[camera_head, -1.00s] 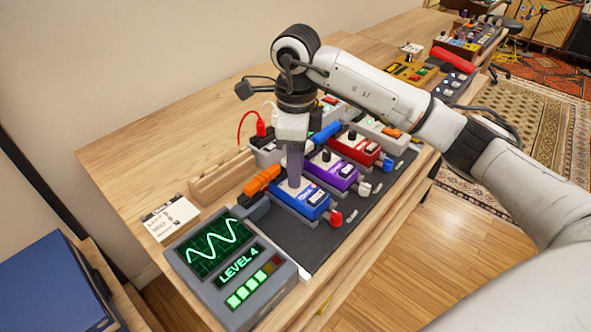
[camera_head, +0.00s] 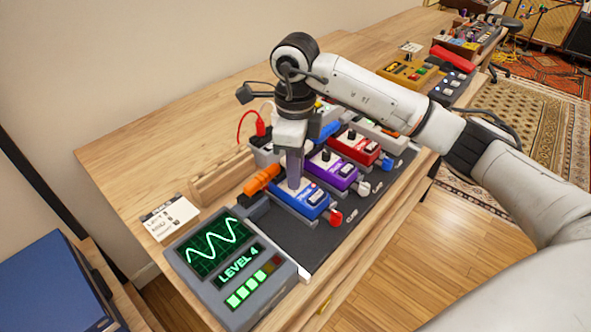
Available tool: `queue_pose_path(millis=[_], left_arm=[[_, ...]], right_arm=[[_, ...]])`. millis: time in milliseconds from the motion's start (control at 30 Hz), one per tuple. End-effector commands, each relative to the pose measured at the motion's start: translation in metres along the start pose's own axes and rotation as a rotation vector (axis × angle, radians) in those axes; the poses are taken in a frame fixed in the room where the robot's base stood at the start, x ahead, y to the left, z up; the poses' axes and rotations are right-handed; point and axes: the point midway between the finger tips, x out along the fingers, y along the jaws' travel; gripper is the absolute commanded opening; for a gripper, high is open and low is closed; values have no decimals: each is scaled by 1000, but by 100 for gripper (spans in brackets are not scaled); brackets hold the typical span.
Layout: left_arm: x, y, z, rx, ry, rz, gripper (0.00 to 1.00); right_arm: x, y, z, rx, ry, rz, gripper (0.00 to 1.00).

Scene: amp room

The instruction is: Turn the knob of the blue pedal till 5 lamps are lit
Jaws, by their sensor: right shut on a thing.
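The blue pedal (camera_head: 309,204) sits at the near left end of the pedal row on a dark board. My right gripper (camera_head: 294,186) points down onto the top of this pedal and is shut on its knob, which the fingers hide. The grey meter box (camera_head: 285,283) stands in front, to the left of the blue pedal. Its screen (camera_head: 239,264) reads LEVEL 4. In its lamp row (camera_head: 248,290) several lamps glow green, and the one at the right end is dark red and unlit. My left gripper is not in view.
A purple pedal (camera_head: 345,172) and a red pedal (camera_head: 363,148) stand close beyond the blue one. An orange plug (camera_head: 260,179) is close on its left. A wooden rack (camera_head: 221,178) and a white card (camera_head: 170,216) are further left.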

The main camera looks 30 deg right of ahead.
Motion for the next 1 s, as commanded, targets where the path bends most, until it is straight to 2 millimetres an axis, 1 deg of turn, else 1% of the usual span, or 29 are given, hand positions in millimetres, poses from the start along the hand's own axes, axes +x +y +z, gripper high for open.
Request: queue_pose_path(millis=[400,600,800,1000], left_arm=[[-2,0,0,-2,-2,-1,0],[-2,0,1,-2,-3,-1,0],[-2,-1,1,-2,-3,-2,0],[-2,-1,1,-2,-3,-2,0]], right_arm=[[-2,0,1,279,-4,-1,0],[-2,-1,1,380,-5,-1,0],[-2,-1,1,434,-6,-1,0],[-2,-1,1,448,-7,-1,0]])
